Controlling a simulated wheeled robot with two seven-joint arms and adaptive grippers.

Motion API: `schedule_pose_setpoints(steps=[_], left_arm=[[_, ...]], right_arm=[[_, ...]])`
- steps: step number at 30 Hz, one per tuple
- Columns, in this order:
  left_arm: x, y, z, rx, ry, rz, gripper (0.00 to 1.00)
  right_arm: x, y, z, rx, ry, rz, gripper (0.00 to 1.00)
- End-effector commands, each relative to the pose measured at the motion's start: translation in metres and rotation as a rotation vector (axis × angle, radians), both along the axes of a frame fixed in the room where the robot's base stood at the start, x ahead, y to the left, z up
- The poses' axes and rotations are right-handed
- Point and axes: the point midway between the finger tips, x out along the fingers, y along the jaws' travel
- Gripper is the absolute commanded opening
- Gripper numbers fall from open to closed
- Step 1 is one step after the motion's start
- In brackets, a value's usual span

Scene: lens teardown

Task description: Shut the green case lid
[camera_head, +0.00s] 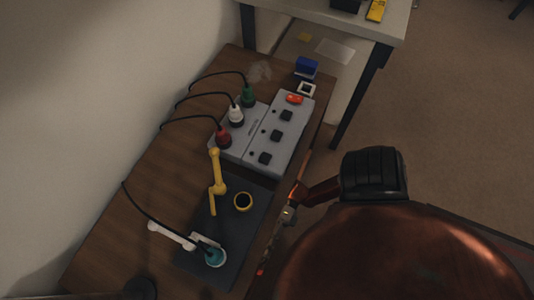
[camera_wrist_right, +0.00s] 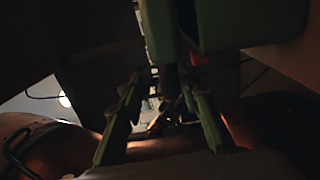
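A dark green box-like body (camera_wrist_right: 250,22), which looks like the green case, fills the upper right of the right wrist view. A narrow green slab (camera_wrist_right: 158,30) stands beside it on the left; it may be the lid, but I cannot tell how it joins the box. My right gripper (camera_wrist_right: 162,82) has its two fingers spread below the slab, with a dark, unclear shape between them. I cannot tell whether they touch anything. In the head view my copper-coloured right arm covers the lower right and hides its surroundings. I cannot make out the green case there. My left gripper is out of view.
A wooden bench (camera_head: 150,190) runs along the wall. It carries a grey switch box (camera_head: 262,135) with red, white and green plugs, a dark mat (camera_head: 232,225), a yellow jointed piece (camera_head: 217,172) and a teal-headed tool (camera_head: 214,257). A white-topped table (camera_head: 330,18) stands beyond.

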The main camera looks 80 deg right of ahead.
Motion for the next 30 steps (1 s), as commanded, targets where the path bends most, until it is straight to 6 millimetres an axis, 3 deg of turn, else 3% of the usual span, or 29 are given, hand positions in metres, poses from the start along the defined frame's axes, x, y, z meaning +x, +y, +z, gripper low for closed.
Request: schedule_pose_setpoints(steps=[9, 15, 21, 30], left_arm=[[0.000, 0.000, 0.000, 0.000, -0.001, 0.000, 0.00], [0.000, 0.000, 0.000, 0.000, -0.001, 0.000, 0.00], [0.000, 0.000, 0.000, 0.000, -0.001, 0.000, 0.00], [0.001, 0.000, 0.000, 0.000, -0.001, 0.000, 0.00]], right_arm=[[-0.019, -0.062, -0.002, -0.004, 0.002, -0.001, 0.30], [-0.028, -0.093, -0.003, -0.004, 0.000, -0.002, 0.30], [-0.032, -0.106, -0.003, -0.002, 0.000, -0.003, 0.30], [-0.032, -0.106, -0.003, -0.002, 0.000, -0.002, 0.30]])
